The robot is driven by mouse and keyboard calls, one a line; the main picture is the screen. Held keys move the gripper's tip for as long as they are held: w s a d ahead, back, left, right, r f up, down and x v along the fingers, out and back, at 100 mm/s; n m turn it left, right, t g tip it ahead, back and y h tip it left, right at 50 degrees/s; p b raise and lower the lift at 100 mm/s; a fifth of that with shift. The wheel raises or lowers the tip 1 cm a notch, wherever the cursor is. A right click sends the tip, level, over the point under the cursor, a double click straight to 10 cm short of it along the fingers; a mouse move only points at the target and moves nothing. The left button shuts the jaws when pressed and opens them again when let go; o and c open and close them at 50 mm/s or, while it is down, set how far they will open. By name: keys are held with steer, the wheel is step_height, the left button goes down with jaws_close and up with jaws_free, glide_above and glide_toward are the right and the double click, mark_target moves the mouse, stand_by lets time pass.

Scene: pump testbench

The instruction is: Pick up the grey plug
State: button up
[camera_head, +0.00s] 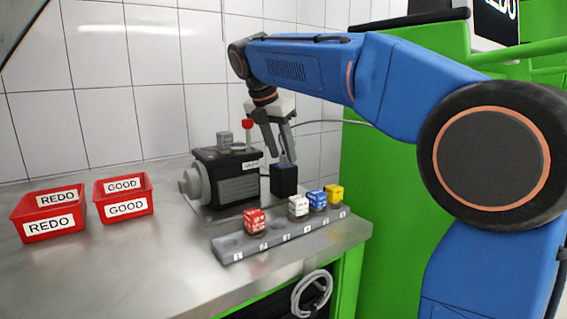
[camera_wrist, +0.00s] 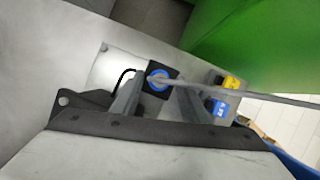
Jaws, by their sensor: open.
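My gripper (camera_head: 283,157) points down, open, just above a small black box (camera_head: 284,181) beside the pump. In the wrist view its fingers (camera_wrist: 156,97) stand either side of the box's blue ring (camera_wrist: 158,78). A grey cable (camera_head: 335,121) runs from behind the fingers to the right. It also crosses the wrist view (camera_wrist: 230,92), with its near end over the ring. I cannot tell whether that end is the grey plug or whether it touches the box. A grey cylindrical part (camera_head: 224,139) sits on top of the black pump (camera_head: 234,184).
A grey rack (camera_head: 268,243) in front holds red (camera_head: 255,221), white (camera_head: 298,206), blue (camera_head: 317,200) and yellow (camera_head: 334,194) cubes. Red REDO (camera_head: 48,213) and GOOD (camera_head: 124,196) bins stand left. A red knob (camera_head: 247,124) rises near my gripper. The front-left bench is clear.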

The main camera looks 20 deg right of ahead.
mark_target(282, 155)
steer(key=shift+d+f, duration=0.1)
steer(key=shift+f, duration=0.2)
steer(key=shift+c, duration=0.3)
jaws_close()
steer(key=shift+r, duration=0.15)
step_height(282, 155, up, 10)
